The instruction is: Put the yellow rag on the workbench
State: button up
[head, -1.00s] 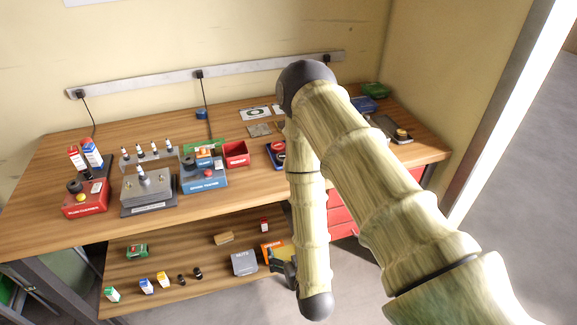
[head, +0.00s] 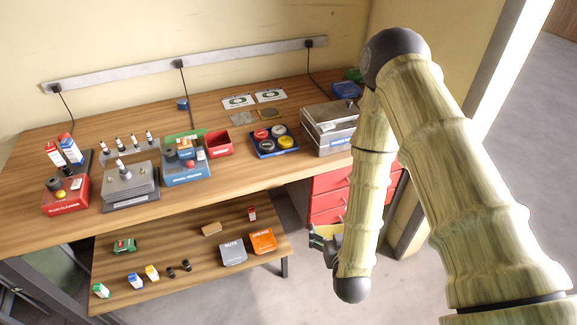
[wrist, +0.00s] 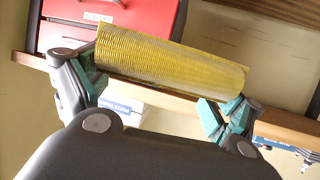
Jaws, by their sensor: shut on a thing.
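The yellow rag (wrist: 170,65) is a ribbed, rolled-looking piece held crosswise between my gripper's fingers in the wrist view. My gripper (head: 322,240) is shut on it; in the head view a small part of the rag (head: 325,229) shows at the fingers. The wooden workbench (head: 245,187) stands along the wall. My gripper is in front of the bench, apart from its top, right of the lower shelf and near the red drawers. My arm hides the bench's right end.
The bench top holds a grey metal box (head: 328,127), a blue tray of round tins (head: 274,141), a red bin (head: 219,144) and several devices at left. Bare wood lies along the front edge. The lower shelf (head: 190,245) carries small boxes. Red drawers (head: 329,196) stand under the bench.

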jog(key=w+a+r+n+y+b, duration=0.1)
jog(key=w+a+r+n+y, duration=0.15)
jog(key=a+r, duration=0.5)
jog(key=w+a+r+n+y, duration=0.1)
jog(key=w+a+r, duration=0.35)
jog(key=r, duration=0.55)
jog(key=shift+g, duration=0.3)
jog(key=w+a+p, duration=0.1)
jog(key=w, duration=0.3)
jog(key=w+a+f+p, duration=0.1)
jog(key=w+p, duration=0.1)
jog(key=w, duration=0.3)
jog(key=w+a+f+p, duration=0.1)
jog(key=w, duration=0.4)
jog(key=shift+w+a, duration=0.15)
jog(key=shift+a, duration=0.2)
jog(key=shift+f+p, duration=1.05)
jog(key=shift+f, duration=0.7)
jog(key=shift+f, duration=0.15)
jog(key=o, duration=0.6)
